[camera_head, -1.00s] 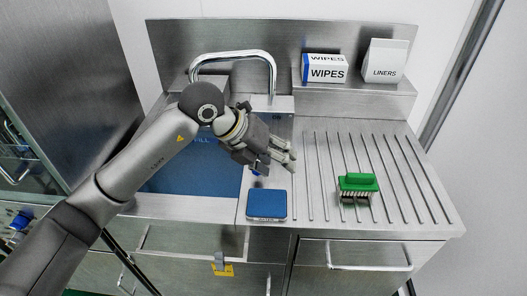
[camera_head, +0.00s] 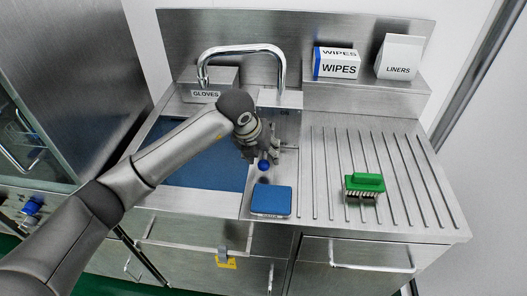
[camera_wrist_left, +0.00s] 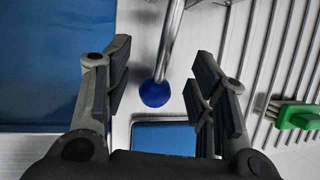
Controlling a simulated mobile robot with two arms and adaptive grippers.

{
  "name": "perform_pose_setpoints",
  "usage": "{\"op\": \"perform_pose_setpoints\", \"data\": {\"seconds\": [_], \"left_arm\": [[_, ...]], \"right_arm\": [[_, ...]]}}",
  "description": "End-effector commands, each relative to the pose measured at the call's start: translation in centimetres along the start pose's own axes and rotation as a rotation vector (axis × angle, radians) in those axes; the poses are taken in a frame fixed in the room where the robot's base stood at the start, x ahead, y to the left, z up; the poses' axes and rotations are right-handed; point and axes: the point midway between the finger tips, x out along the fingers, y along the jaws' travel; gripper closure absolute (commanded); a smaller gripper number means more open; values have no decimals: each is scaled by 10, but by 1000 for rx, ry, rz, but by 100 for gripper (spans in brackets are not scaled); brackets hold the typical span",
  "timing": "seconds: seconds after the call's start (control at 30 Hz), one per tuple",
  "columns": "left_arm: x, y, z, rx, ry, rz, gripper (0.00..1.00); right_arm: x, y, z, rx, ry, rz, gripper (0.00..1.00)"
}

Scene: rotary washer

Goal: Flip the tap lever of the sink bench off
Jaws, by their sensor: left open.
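The tap lever is a metal rod with a blue ball knob (camera_head: 263,165), by the sink's right edge. In the left wrist view the blue knob (camera_wrist_left: 154,93) and its rod lie between my spread fingers, apart from both. My left gripper (camera_head: 262,152) is open and empty above the lever and hides part of it in the head view. The curved metal tap (camera_head: 245,52) rises behind it over the blue-bottomed sink (camera_head: 207,170). My right gripper is not in view.
A blue sponge or pad (camera_head: 271,201) lies on the bench in front of the knob. A green brush (camera_head: 364,186) stands on the ribbed drainboard at right. Boxes of wipes (camera_head: 337,63), liners (camera_head: 398,57) and gloves (camera_head: 206,90) stand at the back.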

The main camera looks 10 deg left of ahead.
Motion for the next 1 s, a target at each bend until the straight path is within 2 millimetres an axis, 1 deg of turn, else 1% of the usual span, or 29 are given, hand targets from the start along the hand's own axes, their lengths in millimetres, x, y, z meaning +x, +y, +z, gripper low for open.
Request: {"op": "perform_pose_setpoints", "data": {"seconds": [0.1, 0.37, 0.47, 0.7, 0.8, 0.93, 1.0], "left_arm": [[7, 0, 0, 0, 0, 0, 48], [8, 0, 0, 1, -1, 0, 48], [8, 0, 0, 0, -1, 0, 58], [8, 0, 0, 0, -1, 0, 89], [8, 0, 0, 0, -1, 0, 100], [8, 0, 0, 0, -1, 0, 100], [10, 1, -1, 2, -9, 1, 100]], "right_arm": [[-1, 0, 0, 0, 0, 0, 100], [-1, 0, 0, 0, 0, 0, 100], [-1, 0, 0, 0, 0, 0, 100], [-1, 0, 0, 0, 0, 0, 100], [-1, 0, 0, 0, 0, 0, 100], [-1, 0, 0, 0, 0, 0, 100], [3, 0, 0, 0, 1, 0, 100]]}}
